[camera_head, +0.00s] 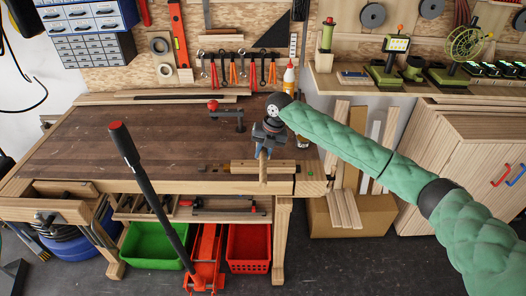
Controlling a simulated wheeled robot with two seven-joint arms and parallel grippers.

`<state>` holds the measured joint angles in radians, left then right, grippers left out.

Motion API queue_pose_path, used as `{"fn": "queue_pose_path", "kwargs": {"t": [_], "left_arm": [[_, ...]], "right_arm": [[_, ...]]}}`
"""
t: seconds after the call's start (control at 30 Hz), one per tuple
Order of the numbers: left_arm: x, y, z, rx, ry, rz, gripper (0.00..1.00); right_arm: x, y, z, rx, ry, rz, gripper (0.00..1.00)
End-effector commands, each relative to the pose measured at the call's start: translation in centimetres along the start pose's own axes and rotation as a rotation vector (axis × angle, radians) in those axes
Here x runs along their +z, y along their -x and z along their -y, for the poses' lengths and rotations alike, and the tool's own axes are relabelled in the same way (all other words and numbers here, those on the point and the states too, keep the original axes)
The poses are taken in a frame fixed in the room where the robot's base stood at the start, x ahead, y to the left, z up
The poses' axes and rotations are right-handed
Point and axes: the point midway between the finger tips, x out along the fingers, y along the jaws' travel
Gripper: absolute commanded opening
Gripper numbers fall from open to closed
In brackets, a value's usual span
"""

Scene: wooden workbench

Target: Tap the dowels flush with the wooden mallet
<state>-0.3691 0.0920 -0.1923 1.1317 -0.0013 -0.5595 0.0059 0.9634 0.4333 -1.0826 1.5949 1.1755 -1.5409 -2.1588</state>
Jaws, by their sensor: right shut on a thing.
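My right gripper (265,143) hangs over the front right part of the workbench, at the end of my green-sleeved arm. It is shut on a light wooden piece (263,168) that points down from it, which looks like part of the mallet. This piece is in front of a pale wooden block (285,169) lying along the bench's front edge. I cannot tell whether the two touch. The dowels are too small or too hidden to make out. My left gripper is not in view.
The workbench (130,135) is mostly bare on its left and middle. A red-knobbed clamp (228,115) stands left of my right gripper. A glue bottle (289,77) stands at the back. A black jack handle (150,185) rises in front of the bench. Green (150,245) and red crates (248,247) sit below.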

Motion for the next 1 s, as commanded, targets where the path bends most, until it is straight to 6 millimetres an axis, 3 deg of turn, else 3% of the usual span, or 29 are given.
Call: {"fn": "queue_pose_path", "kwargs": {"t": [0.33, 0.67, 1.0], "left_arm": [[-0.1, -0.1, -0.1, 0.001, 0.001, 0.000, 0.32], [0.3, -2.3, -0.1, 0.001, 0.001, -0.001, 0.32], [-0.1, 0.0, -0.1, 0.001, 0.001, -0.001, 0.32]], "right_arm": [[0.0, -0.2, 0.0, 0.001, 0.000, 0.001, 0.00], [0.1, -5.2, 1.4, 0.000, 0.000, 0.001, 0.00], [0.1, -1.7, 0.5, 0.000, 0.000, 0.003, 0.00]]}}
